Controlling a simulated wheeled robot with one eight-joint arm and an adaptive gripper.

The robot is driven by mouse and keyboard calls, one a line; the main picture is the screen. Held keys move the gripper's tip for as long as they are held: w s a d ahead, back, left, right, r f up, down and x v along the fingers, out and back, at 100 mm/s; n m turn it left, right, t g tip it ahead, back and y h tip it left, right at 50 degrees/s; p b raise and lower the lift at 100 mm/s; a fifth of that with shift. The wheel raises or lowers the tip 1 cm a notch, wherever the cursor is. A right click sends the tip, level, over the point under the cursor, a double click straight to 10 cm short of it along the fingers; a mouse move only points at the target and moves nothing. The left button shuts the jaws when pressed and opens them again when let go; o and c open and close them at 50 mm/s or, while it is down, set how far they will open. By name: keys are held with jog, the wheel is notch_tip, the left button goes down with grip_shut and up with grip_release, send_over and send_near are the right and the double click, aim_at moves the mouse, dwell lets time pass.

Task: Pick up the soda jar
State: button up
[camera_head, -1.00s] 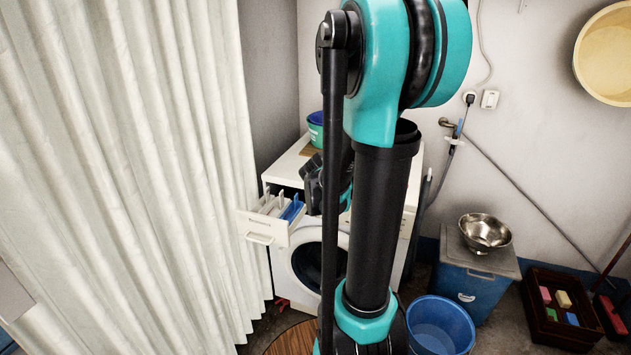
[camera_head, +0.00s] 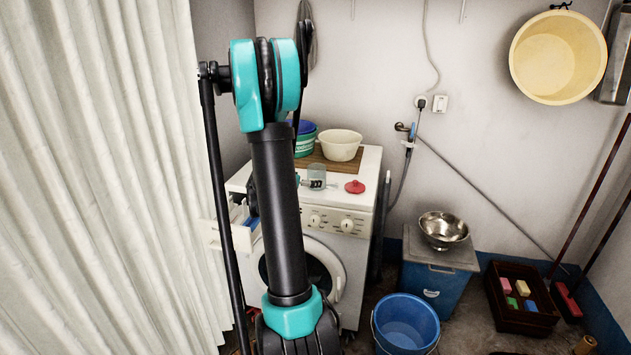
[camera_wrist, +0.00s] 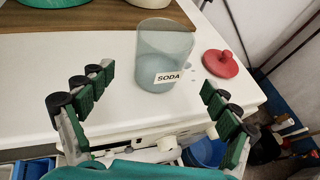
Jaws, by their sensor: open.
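The soda jar (camera_wrist: 165,57) is a clear grey-blue container with a white SODA label, standing upright without a lid on the white washing machine. In the head view the jar (camera_head: 317,176) stands near the machine's front edge, left of a red lid (camera_head: 355,187). The red lid also shows in the wrist view (camera_wrist: 220,63), lying to the right of the jar. My gripper (camera_wrist: 155,98) is open and empty. Its green-padded fingers spread to either side of the jar's direction, with the jar beyond them, apart from both. In the head view my arm hides most of the gripper.
A white bowl (camera_head: 341,145) sits on a wooden board (camera_head: 330,163) behind the jar, beside a green tub (camera_head: 305,146). The washing machine's detergent drawer (camera_head: 237,230) is pulled out at its left. A blue bucket (camera_head: 405,322) stands on the floor. A curtain (camera_head: 100,200) hangs at left.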

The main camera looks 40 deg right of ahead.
jog(key=shift+x, duration=3.75)
jog(key=shift+w, duration=0.1)
jog(key=c, duration=1.4)
jog(key=shift+r, duration=0.1)
